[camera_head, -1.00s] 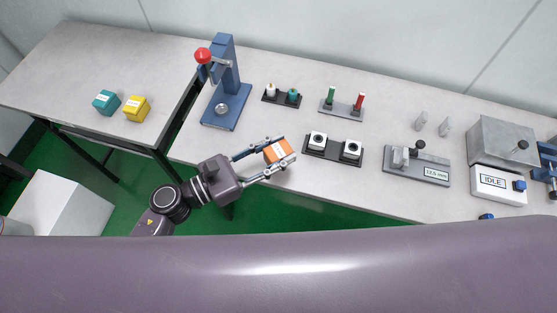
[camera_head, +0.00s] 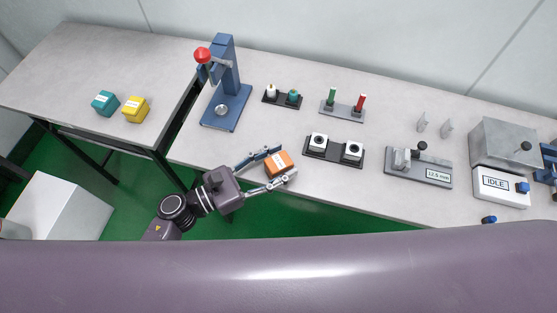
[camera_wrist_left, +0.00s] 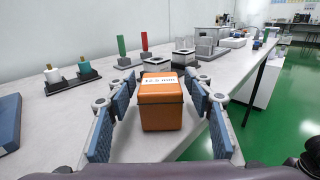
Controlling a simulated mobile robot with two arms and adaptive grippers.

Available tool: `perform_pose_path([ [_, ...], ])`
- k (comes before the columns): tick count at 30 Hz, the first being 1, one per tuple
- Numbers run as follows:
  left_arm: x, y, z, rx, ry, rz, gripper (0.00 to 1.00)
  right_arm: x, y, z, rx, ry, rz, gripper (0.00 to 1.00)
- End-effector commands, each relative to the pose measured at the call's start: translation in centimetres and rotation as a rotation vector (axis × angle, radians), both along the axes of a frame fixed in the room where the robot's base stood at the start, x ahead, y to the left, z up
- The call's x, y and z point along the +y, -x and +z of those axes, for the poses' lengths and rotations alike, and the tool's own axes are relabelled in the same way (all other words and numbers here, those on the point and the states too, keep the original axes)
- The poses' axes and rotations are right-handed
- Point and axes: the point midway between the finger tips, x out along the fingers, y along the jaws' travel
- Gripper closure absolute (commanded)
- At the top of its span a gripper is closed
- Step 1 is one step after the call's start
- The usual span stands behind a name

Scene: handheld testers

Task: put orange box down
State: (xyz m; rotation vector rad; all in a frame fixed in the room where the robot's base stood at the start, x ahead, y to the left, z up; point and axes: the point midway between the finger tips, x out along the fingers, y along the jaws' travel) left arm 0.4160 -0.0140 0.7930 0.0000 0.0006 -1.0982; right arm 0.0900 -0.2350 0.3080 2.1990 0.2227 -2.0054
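The orange box (camera_head: 280,164) with a white label stands upright on the long table near its front edge. In the left wrist view the box (camera_wrist_left: 161,108) stands between the finger pads, its label reading about 12.5 mm. My left gripper (camera_head: 284,162) is open around it, one finger on each side. The wrist view shows gaps between the box and both pads of the gripper (camera_wrist_left: 160,98). The box's underside is hidden, but it appears to rest on the table. My right gripper is not in view.
Right of the box is a black base with two white blocks (camera_head: 334,150). Behind stand a blue press (camera_head: 227,85) with a red knob and a black holder (camera_head: 282,97). Farther right is a gauge (camera_head: 418,167). Teal (camera_head: 105,102) and yellow (camera_head: 136,108) boxes sit on the left table.

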Motion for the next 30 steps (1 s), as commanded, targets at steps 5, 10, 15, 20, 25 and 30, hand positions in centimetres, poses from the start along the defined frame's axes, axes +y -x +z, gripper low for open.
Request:
perform_pose_path([
  [5, 0.0, 0.0, 0.0, 0.000, 0.000, 0.000, 0.50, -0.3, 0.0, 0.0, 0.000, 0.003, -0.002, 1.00],
  [10, 0.0, 0.0, 0.4, 0.000, 0.000, 0.000, 0.50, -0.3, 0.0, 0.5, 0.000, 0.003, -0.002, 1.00],
  [15, 2.2, 1.2, -0.1, 0.001, -0.004, -0.001, 0.50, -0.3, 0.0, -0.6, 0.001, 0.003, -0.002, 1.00],
  [20, 4.7, 2.5, 0.0, 0.001, -0.002, -0.001, 0.50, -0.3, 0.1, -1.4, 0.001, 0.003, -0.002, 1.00],
  [25, 6.3, 3.2, 0.2, 0.001, 0.000, 0.000, 0.50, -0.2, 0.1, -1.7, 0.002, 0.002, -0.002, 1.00],
  [30, 6.7, 3.5, 0.3, 0.000, 0.000, -0.001, 0.50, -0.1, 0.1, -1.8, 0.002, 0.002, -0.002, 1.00],
])
